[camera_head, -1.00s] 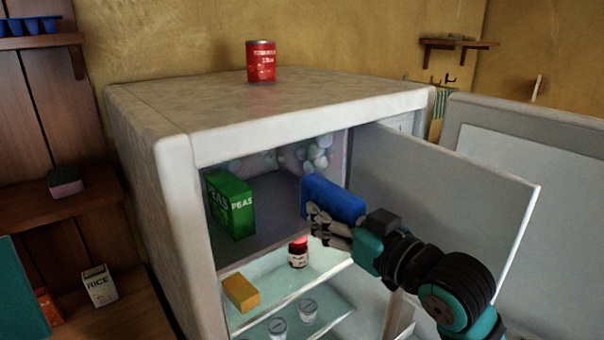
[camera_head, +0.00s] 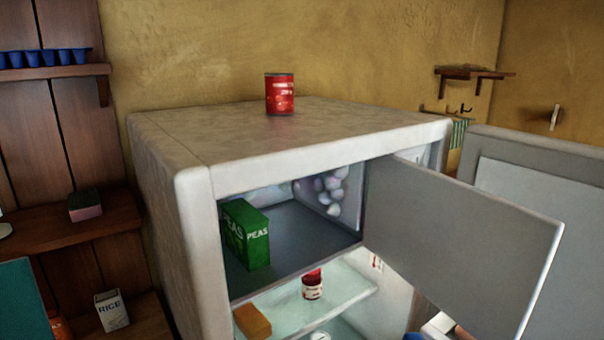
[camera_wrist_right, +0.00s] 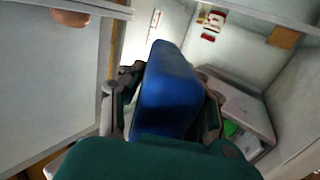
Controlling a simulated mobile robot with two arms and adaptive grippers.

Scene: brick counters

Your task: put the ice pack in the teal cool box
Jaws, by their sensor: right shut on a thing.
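The blue ice pack (camera_wrist_right: 172,92) is held between the fingers of my right gripper (camera_wrist_right: 168,98) in the right wrist view. That gripper is shut on it, clear of the shelves. In the head view only a small blue bit (camera_head: 414,336) shows at the bottom edge, possibly the pack; the right gripper is out of that view. A flat teal surface (camera_head: 22,298) at the lower left edge may be part of the teal cool box; its opening is not visible. My left gripper is not in view.
The fridge (camera_head: 190,225) stands with its freezer door (camera_head: 465,245) open to the right. A green peas box (camera_head: 245,236) is in the freezer. A red can (camera_head: 280,95) stands on top. A rice box (camera_head: 111,311) sits on a low shelf at left.

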